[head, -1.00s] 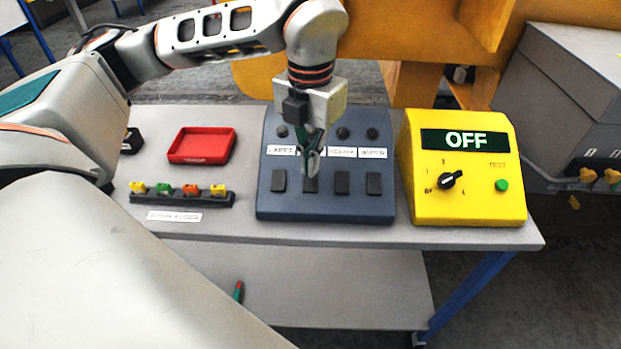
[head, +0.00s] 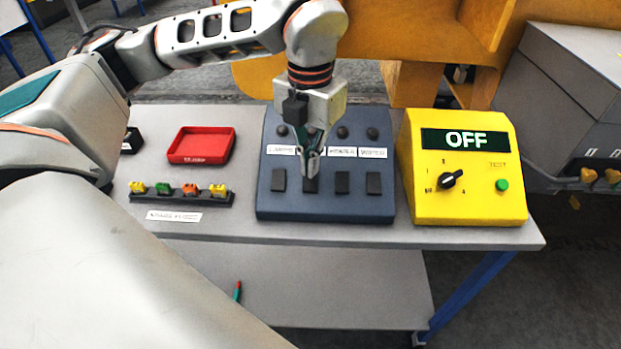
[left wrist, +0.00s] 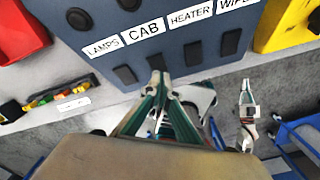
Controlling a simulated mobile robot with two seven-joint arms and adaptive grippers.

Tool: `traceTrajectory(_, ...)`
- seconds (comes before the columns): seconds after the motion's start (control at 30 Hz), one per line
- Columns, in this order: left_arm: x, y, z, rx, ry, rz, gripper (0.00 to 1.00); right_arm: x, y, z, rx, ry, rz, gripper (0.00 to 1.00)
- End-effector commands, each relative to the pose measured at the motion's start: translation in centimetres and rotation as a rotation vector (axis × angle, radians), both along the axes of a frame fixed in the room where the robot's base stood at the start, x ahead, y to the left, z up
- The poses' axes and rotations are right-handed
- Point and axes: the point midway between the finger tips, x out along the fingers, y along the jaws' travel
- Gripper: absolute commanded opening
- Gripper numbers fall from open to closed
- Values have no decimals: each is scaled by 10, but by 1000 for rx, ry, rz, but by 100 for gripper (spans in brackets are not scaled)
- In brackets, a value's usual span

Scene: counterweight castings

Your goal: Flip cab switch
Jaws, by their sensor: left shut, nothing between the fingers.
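The blue-grey switch panel (head: 290,208) stands on the bench with several black rocker switches in a row. The cab switch (head: 311,187) is second from the left. Its CAB label (left wrist: 143,30) reads clearly in the left wrist view but is covered by my gripper in the head view. My left gripper (head: 312,170) is shut and empty, pointing down at the cab switch. In the left wrist view its fingertips (left wrist: 158,82) overlap the lower part of the cab switch; I cannot tell whether they touch. What looks like my right gripper (left wrist: 248,98) is small in the left wrist view.
A yellow box (head: 467,208) with a dial and an OFF display stands right of the panel. A red tray (head: 201,159) and a rack (head: 180,198) of coloured fuses lie to the left. The LAMPS and HEATER switches flank the cab switch closely.

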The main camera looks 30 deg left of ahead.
Motion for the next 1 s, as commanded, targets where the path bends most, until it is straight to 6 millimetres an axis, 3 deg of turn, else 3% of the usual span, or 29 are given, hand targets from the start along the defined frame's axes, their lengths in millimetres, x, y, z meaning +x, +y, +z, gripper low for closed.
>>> traceTrajectory(1.0,0,0,-15,0,0,0,0,-3,0,-12,-1,8,0,0)
